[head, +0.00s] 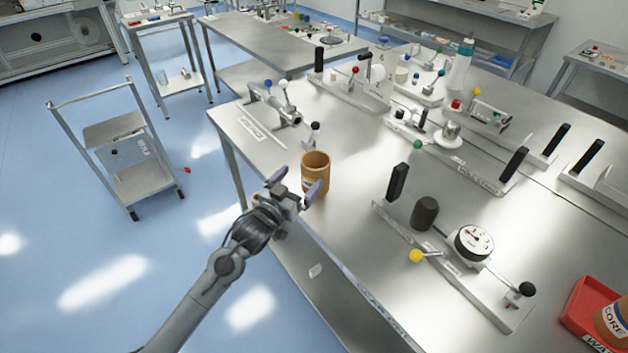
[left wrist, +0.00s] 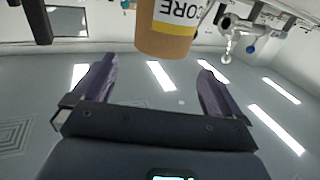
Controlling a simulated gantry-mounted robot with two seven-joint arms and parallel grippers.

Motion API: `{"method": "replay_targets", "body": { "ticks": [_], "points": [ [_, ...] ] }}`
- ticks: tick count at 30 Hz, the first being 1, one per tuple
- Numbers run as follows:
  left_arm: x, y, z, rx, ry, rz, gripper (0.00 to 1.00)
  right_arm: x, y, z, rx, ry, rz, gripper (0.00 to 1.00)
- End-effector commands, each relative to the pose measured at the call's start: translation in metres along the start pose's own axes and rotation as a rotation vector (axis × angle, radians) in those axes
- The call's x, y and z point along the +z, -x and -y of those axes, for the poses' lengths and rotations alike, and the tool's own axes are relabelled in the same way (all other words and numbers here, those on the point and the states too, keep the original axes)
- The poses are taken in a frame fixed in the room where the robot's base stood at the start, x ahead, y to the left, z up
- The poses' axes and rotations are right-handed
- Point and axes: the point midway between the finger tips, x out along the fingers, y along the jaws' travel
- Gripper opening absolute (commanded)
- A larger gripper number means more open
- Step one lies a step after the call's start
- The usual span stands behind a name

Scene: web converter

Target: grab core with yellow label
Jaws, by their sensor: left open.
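A brown cardboard core (head: 316,172) stands upright near the left edge of the steel table. In the left wrist view the core (left wrist: 163,45) appears upside down, with a white label reading CORE edged by a yellow band (left wrist: 172,28). My left gripper (head: 295,183) is open at the table edge, just to the lower left of the core. Its two purple fingers point toward the core, and nothing is between them. In the wrist view the core lies beyond the fingertips. My right gripper is not in view.
A red tray (head: 571,318) with another labelled core (head: 612,318) sits at the lower right. Table immediately around the core is clear.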

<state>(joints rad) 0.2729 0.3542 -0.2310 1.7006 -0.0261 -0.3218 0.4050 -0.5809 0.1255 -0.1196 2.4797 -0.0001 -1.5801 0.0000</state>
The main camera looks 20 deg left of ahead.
Motion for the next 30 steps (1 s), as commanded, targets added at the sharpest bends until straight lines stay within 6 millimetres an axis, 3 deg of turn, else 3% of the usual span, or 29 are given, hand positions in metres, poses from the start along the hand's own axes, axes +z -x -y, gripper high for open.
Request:
{"method": "replay_targets", "body": {
  "ticks": [6, 16, 24, 30],
  "points": [
    [0.0, -0.03, 0.0, 0.0, 0.001, -0.002, 1.0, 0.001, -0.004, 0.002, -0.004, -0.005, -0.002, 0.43],
    [0.001, -0.05, 0.0, 0.0, 0.0, 0.0, 1.0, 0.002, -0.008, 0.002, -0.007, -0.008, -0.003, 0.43],
    [0.006, -0.082, 0.003, 0.0, 0.001, 0.0, 1.0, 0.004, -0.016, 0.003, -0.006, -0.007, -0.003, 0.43],
    [0.006, -0.094, 0.003, 0.0, 0.001, 0.0, 1.0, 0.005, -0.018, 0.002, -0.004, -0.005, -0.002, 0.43]
  ]
}}
